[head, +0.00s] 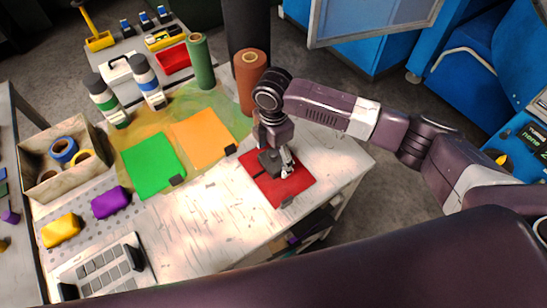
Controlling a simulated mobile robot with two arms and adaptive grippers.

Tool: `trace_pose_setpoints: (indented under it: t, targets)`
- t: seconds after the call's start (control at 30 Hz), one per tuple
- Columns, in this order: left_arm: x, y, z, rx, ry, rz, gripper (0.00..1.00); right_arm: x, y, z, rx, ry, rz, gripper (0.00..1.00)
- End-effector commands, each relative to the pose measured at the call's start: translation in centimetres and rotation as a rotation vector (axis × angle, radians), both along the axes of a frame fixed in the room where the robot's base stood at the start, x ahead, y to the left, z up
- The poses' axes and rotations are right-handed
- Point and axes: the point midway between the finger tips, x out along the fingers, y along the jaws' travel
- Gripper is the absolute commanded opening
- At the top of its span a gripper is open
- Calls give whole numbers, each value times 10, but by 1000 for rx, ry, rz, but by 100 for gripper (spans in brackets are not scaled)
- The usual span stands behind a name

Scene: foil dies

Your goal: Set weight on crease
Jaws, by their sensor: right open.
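A red sheet (299,186) lies at the right end of the white worktable, with a darker line across it that may be its crease. My right gripper (284,171) is open and points down over the middle of this sheet, at or just above it. The gripper hides part of the sheet, and I cannot tell whether a weight is between its fingers. A small black weight (231,150) rests at the lower right corner of the orange sheet (203,138). Another black weight (177,180) rests at the lower right corner of the green sheet (150,164). My left gripper is not in view.
Green (201,62) and brown (250,83) rolls stand upright behind the sheets. Two bottles (148,82) stand at the back left. A box with tape rolls (44,182), yellow and purple blocks (110,202) and a keypad (104,268) fill the left. The table's front middle is clear.

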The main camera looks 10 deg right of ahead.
Motion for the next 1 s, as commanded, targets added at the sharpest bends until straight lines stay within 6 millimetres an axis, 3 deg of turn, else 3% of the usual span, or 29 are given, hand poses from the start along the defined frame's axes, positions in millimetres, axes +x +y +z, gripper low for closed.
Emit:
trace_pose_setpoints:
  t: [0.3,0.5,0.7,1.0]
  targets:
    - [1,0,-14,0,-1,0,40,2,0,66,2,-7,0,78]
    - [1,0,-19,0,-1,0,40,1,0,98,0,-2,-1,78]
    - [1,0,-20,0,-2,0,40,0,0,110,-1,0,-1,78]
    - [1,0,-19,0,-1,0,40,0,0,110,0,0,-1,78]
